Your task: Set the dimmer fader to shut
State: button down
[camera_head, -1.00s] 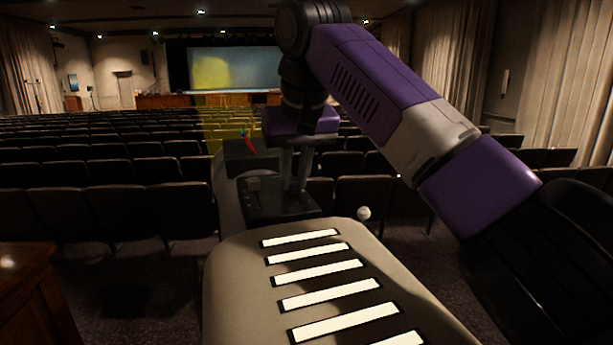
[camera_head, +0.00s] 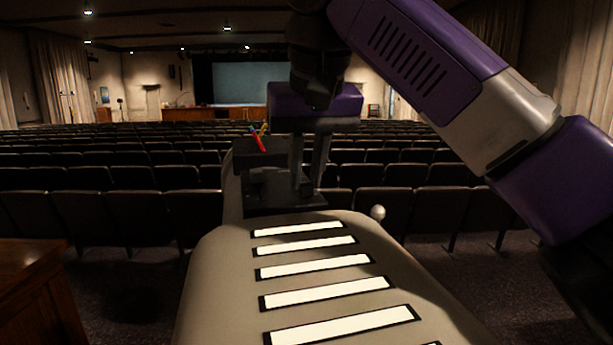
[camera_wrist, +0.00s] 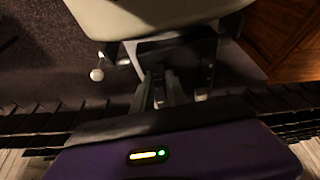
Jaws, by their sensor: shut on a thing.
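The dark control panel (camera_head: 285,207) sits at the far end of the pale desk. My gripper (camera_head: 303,190) reaches down over the panel's right part, its two fingers close together at the surface. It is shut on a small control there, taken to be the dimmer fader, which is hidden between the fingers. In the wrist view my gripper (camera_wrist: 160,97) also meets the dark panel (camera_wrist: 185,45). A small dark knob (camera_head: 256,188) stands on the panel to the left of the fingers. I cannot read any marks or the fader's position.
Several white strips with dark borders (camera_head: 312,267) line the pale desk top (camera_head: 215,265). A white ball knob (camera_head: 378,212) stands off its right side. Red and blue sticks (camera_head: 258,140) stand behind the panel. A wooden cabinet (camera_head: 35,285) is at left; seat rows (camera_head: 130,215) lie beyond.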

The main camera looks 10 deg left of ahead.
jog(key=shift+s+f, duration=0.1)
jog(key=c, duration=1.3)
grip_release()
jog(key=shift+d, duration=0.1)
jog(key=shift+b+v, duration=0.4)
jog(key=shift+v, duration=3.45)
